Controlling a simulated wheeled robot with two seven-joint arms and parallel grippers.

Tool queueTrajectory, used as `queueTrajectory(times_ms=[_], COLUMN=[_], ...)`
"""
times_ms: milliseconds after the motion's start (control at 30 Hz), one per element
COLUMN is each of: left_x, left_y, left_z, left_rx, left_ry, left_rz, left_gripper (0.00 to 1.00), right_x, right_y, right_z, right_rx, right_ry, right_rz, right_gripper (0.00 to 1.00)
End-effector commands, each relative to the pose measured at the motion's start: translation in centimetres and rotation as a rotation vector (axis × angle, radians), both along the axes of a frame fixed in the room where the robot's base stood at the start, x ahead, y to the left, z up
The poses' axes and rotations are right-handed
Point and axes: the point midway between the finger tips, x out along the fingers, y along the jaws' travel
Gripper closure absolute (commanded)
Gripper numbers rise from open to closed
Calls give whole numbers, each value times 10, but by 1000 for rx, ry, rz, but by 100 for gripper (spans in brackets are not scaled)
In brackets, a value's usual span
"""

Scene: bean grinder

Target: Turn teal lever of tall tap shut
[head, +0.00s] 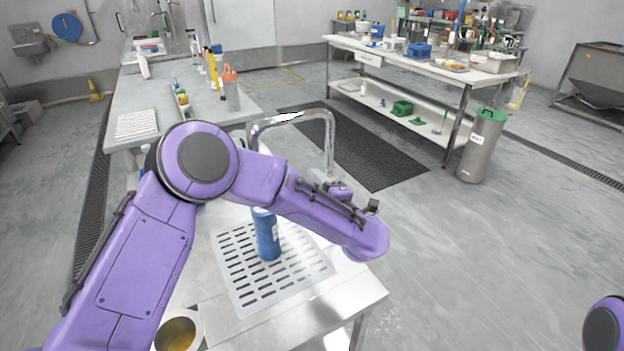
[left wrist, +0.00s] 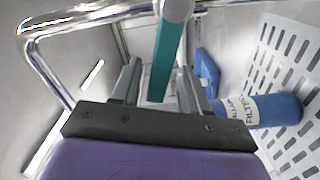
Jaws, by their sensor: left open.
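The tall chrome tap (head: 331,140) stands behind my left forearm, its spout arching to the left. Its teal lever (left wrist: 162,62) shows in the left wrist view, where the tap's bent pipe (left wrist: 50,40) runs along the upper left. My left gripper (left wrist: 158,85) is open, with one finger on each side of the lever in that picture; I cannot tell whether either touches it. In the head view, my left gripper (head: 322,177) is small beside the tap, and I cannot make out the lever there. My right gripper is not in view.
A blue bottle (head: 267,238) stands on the slotted drain plate (head: 240,285); it also shows in the left wrist view (left wrist: 275,110). A steel bin (head: 481,148) stands by the far bench (head: 440,70).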

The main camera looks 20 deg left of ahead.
Motion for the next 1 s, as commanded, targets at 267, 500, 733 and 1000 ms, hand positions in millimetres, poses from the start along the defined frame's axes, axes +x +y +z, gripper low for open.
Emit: queueTrajectory(times_ms=[267, 500, 733, 1000], left_x=[10, 9, 9, 11], left_y=[11, 10, 10, 8], left_z=[0, 0, 0, 9], left_rx=[1, 1, 2, 53], left_ry=[-1, 0, 3, 66], left_rz=[-3, -3, -4, -5], left_gripper=[55, 91, 100, 100], right_x=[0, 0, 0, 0], right_y=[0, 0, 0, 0], right_z=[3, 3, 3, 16], right_rx=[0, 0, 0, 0], right_ry=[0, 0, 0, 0], right_rz=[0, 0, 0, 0], right_gripper=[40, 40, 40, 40])
